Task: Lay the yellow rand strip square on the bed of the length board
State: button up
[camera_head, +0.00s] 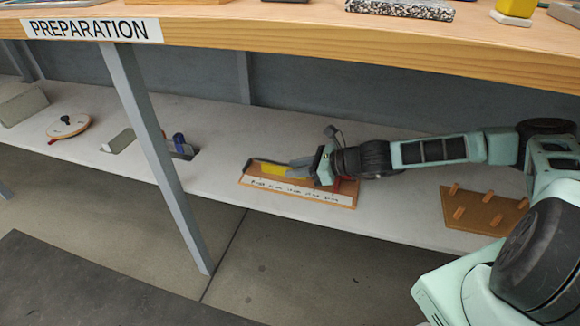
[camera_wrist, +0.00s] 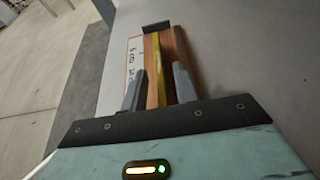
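The length board (camera_head: 332,199) is a wooden board on the lower shelf, with a white printed scale along its front edge. It also shows in the wrist view (camera_wrist: 185,68). The yellow rand strip (camera_head: 269,168) is over the board's bed and runs along it, behind the scale. In the wrist view the strip (camera_wrist: 155,62) looks narrow and runs lengthwise between my fingers. My gripper (camera_wrist: 160,70) is low over the board with its fingers apart, one on each side of the strip. In the head view my gripper (camera_head: 300,166) hides the strip's right part. Exact contact with the bed cannot be told.
A dark block (camera_wrist: 156,27) stands at the board's far end. A wooden peg board (camera_head: 484,212) lies to the right. A blue-and-grey tool (camera_head: 180,148) and a round disc (camera_head: 69,127) lie to the left. The upper worktop (camera_head: 300,32) overhangs; a grey post (camera_head: 150,135) stands in front.

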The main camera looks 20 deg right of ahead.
jog(key=p+v, duration=0.2)
jog(key=v, duration=0.6)
jog(key=shift+s+d+r+p, duration=0.1)
jog(key=shift+r+p, duration=0.1)
jog(key=shift+p, duration=0.1)
jog(key=shift+s+d+r, duration=0.1)
jog(key=shift+s+d, duration=0.25)
jog(key=shift+d, duration=0.1)
